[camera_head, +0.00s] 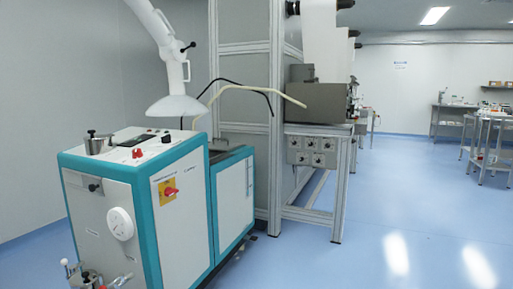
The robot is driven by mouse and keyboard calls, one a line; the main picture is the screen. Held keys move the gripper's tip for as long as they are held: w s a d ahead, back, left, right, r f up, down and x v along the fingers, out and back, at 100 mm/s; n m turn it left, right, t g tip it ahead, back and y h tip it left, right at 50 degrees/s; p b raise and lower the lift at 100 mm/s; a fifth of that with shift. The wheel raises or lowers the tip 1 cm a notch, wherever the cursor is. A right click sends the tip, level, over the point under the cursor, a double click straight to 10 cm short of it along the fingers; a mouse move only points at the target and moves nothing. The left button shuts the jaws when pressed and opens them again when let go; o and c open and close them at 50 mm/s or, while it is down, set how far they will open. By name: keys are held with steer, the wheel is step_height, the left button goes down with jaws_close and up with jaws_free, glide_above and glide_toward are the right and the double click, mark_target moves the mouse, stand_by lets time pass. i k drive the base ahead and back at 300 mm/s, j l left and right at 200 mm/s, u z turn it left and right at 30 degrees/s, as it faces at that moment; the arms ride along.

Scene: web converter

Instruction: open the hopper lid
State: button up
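A white and teal cabinet machine (133,230) stands at the left front. A small round metal lid-like part (97,144) with a dark knob on top sits at the left of the cabinet's top face. It looks closed, and I take it to be the hopper lid, but it is too small to be sure. A hinge or latch cannot be made out. My gripper is not in view.
A white extraction arm with a hood (174,105) hangs just above the cabinet's back. A red rotary switch (171,191) and a white round dial (120,223) are on its sides. A framed machine (318,103) stands behind. The blue floor (400,220) at right is clear.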

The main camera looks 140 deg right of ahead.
mark_target(227, 146)
steer(key=z, duration=4.5)
steer(key=i+l+z, duration=0.25)
steer(key=i, duration=0.2)
steer(key=i+l+z, duration=0.3)
steer(key=i, duration=0.65)
steer(key=i+z, duration=0.25)
steer(key=i, duration=0.65)
